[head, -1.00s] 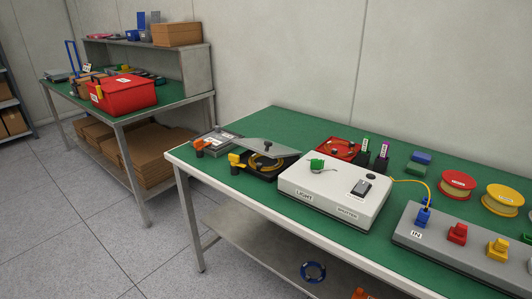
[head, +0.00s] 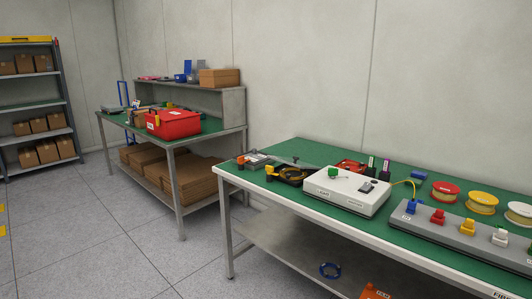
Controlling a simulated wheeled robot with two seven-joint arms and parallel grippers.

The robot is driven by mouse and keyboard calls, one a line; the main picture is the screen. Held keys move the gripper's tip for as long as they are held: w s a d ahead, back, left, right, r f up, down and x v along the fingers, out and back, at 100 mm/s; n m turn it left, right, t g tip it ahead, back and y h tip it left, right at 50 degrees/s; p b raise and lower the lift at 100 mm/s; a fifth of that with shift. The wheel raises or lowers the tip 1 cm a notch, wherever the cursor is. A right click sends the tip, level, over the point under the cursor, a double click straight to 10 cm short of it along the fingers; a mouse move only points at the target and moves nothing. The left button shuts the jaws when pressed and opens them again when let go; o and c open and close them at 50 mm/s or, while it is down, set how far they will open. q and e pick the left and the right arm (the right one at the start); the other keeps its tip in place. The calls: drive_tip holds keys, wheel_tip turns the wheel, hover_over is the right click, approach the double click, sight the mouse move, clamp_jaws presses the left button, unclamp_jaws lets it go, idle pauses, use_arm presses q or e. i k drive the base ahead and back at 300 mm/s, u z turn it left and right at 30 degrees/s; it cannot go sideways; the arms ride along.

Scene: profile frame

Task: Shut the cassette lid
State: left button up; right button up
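The black cassette (head: 291,180) sits near the left end of the green-topped bench, just left of a white box. A yellow coil shows inside it. A thin grey lid (head: 284,164) with a small knob shows above it at a slant, and the coil is visible under it, so the lid looks raised. The cassette is small here, so the exact lid angle is hard to tell. Neither of my grippers is in view.
The white box (head: 345,192) stands right of the cassette, and a grey panel (head: 455,232) with coloured plugs lies farther right. Another bench with a red case (head: 173,124) stands at the back left. Open floor (head: 110,240) lies to the left.

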sight(295, 160)
drive_tip(key=u, duration=0.95)
drive_tip(key=i, duration=1.95)
drive_tip(key=z, duration=0.7)
